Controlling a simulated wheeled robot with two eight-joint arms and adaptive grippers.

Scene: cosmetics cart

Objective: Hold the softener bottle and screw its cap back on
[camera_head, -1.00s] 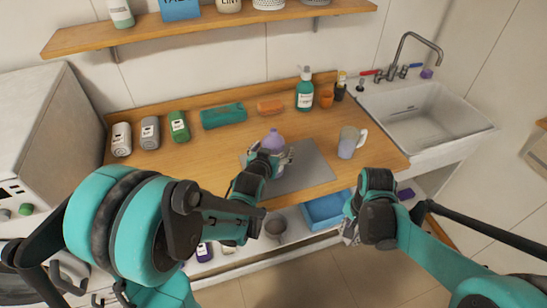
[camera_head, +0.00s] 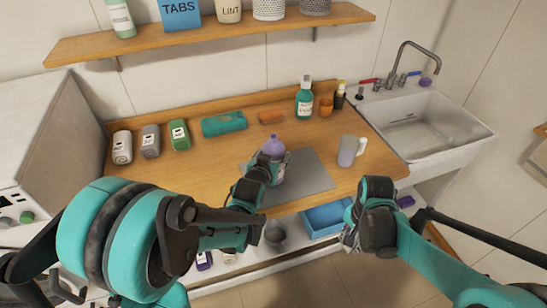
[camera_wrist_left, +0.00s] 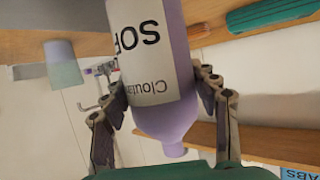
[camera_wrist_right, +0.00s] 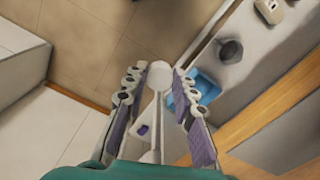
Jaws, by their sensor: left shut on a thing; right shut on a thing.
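The softener bottle (camera_head: 274,148) is lilac with a white label and stands over the grey mat (camera_head: 310,175); I cannot tell whether its base touches the mat. My left gripper (camera_head: 272,168) is shut around its body. In the left wrist view the bottle (camera_wrist_left: 160,60) is upside down, with its narrow bare neck at the bottom. My right gripper (camera_head: 350,235) hangs in front of the counter, to the right of the bottle and apart from it. In the right wrist view its fingers are shut on a small pale round piece, apparently the cap (camera_wrist_right: 158,72).
A cup with a handle (camera_head: 349,150) stands right of the mat, near the right arm. The sink (camera_head: 425,125) is at right. A blue bin (camera_head: 325,217) sits below the counter.

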